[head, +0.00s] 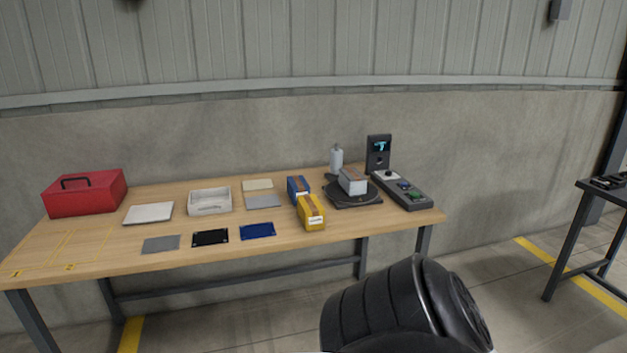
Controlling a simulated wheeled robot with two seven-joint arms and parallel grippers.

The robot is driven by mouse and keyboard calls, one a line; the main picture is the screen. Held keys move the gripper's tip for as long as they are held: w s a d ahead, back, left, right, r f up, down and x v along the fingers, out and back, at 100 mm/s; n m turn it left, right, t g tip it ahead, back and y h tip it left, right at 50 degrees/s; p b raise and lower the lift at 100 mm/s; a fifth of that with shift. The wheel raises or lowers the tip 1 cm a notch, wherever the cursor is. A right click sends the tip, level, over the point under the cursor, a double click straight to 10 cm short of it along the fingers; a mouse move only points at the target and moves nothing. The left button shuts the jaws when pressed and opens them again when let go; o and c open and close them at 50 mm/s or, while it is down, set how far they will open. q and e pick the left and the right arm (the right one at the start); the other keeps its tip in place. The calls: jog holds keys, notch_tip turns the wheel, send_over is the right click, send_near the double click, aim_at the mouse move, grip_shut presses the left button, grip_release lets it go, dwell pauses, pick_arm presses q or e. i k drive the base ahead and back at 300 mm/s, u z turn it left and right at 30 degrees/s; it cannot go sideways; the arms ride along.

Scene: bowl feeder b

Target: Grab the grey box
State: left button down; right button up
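The grey box (353,182) has a brownish stripe along its top and sits on a dark round turntable (343,198) at the right part of the wooden table. A blue box (297,188) and a yellow box (311,213) stand just left of the turntable, apart from the grey box. A black, ribbed part of my own arm shows at the bottom right, in front of the table. Neither gripper's fingers are in view.
The wooden table (90,240) also holds a red toolbox (87,193), a white tray (210,201), several flat plates, a white bottle (336,160), a dark display unit (378,154) and a button panel (404,191). A second dark table (590,200) stands at far right.

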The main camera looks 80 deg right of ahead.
aim_at(354, 182)
jog(key=z, duration=2.3)
jog(key=i, duration=1.35)
